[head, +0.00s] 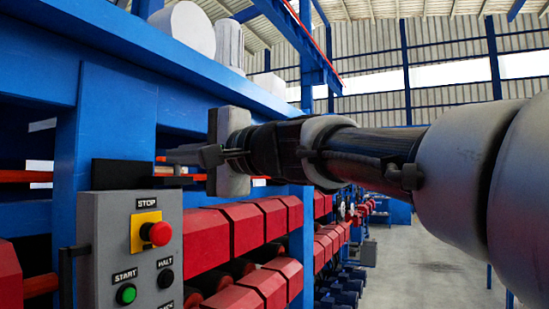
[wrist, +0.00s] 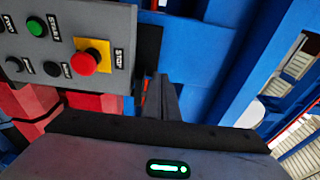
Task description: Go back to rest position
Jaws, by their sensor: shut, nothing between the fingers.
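My gripper (head: 182,155) reaches in from the right in the head view, level and pointing left. Its fingers are together and empty, above the grey control box (head: 133,245) and in front of the blue frame. In the wrist view the shut fingers (wrist: 162,98) stand upright at the middle, to the right of the box (wrist: 70,45). The box carries a red STOP button (head: 155,233) on a yellow plate, a green START button (head: 126,294) and a black HALT button (head: 165,274). The gripper appears apart from the buttons.
A blue machine frame (head: 115,130) stands at the left. Rows of red blocks (head: 235,230) run below my arm. White cylinders (head: 185,30) sit on top of the frame. The grey floor (head: 425,260) at the right is largely clear.

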